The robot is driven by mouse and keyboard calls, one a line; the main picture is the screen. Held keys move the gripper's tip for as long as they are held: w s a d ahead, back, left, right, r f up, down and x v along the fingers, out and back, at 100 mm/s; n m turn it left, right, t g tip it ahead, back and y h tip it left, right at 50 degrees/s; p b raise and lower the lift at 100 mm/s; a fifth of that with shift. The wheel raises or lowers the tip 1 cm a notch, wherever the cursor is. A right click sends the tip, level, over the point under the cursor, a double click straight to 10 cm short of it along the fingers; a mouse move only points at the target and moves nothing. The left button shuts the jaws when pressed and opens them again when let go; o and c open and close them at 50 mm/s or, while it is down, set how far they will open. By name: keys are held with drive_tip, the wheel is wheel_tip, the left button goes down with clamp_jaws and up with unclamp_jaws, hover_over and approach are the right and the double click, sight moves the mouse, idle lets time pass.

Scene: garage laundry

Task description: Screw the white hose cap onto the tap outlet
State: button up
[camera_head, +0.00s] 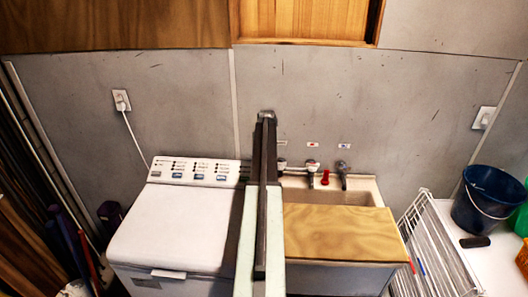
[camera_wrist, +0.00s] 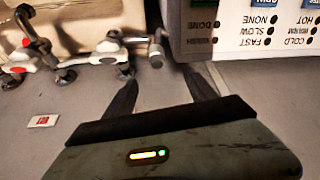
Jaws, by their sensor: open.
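My gripper (camera_wrist: 160,75) is open in the wrist view, its two dark fingers spread with nothing held between them. In the head view the nearest tap (camera_head: 281,163) is partly hidden by my arm, and my gripper cannot be made out there. No clearly separate white cap shows.
The washing machine (camera_head: 175,230) stands left of the sink (camera_head: 360,187); its control panel (camera_wrist: 262,30) is close to the right finger. More taps (camera_head: 311,166) and a red handle (camera_head: 325,177) sit along the wall. A wooden board (camera_head: 340,232) covers the sink's front.

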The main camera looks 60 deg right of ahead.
idle(0.3)
drive_tip(key=shift+f+b, duration=2.3)
drive_tip(key=shift+r, duration=0.1)
clamp_jaws()
idle(0.5)
drive_tip(key=m+g, duration=0.1)
drive_tip(key=m, duration=0.2)
drive_tip(key=m+g, duration=0.1)
drive_tip(key=m, duration=0.1)
drive_tip(key=shift+m+h, duration=0.3)
drive_tip(key=shift+m, duration=0.1)
